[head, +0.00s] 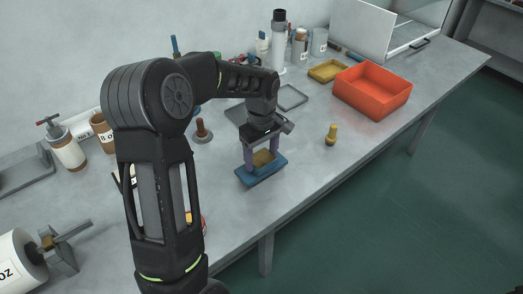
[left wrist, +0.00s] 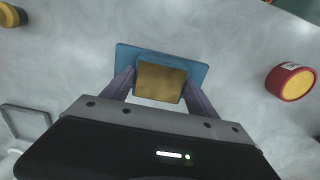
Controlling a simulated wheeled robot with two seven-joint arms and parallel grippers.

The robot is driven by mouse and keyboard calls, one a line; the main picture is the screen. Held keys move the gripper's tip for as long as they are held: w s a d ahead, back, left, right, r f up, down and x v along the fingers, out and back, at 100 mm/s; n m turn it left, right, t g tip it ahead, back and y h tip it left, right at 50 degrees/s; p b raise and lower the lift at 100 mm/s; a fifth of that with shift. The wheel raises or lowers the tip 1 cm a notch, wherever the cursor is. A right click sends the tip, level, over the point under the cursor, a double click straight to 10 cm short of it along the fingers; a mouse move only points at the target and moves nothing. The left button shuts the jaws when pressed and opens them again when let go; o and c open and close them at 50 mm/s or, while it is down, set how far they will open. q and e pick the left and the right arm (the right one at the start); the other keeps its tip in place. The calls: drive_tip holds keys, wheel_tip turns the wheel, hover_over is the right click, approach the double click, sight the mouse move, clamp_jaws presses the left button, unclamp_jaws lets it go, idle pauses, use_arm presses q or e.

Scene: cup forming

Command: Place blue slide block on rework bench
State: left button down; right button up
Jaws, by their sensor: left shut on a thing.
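The blue slide block (head: 262,174) is a flat blue plate with a brass-coloured block on its top. It is over the grey bench (head: 310,185), near the front edge; I cannot tell whether it touches the surface. My left gripper (head: 262,152) points down with its purple fingers shut on it. In the left wrist view the blue plate (left wrist: 190,69) shows beyond the brass block, with the fingers (left wrist: 158,92) on either side of the brass part. My right gripper is not in view.
A yellow peg (head: 331,134) stands right of the block. An orange bin (head: 374,92), a yellow tray (head: 328,71) and a grey tray (head: 291,97) lie behind. A red-and-yellow round item (left wrist: 296,83) shows in the wrist view. Bench surface around the block is clear.

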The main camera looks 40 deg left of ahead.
sight(262, 159)
use_arm(q)
drive_tip(key=shift+w+f, duration=0.1)
drive_tip(key=shift+f, duration=0.8)
drive_tip(key=shift+f, duration=0.15)
drive_tip(key=shift+c, duration=1.1)
unclamp_jaws()
wheel_tip(262, 159, up, 12)
drive_tip(key=b, duration=0.1)
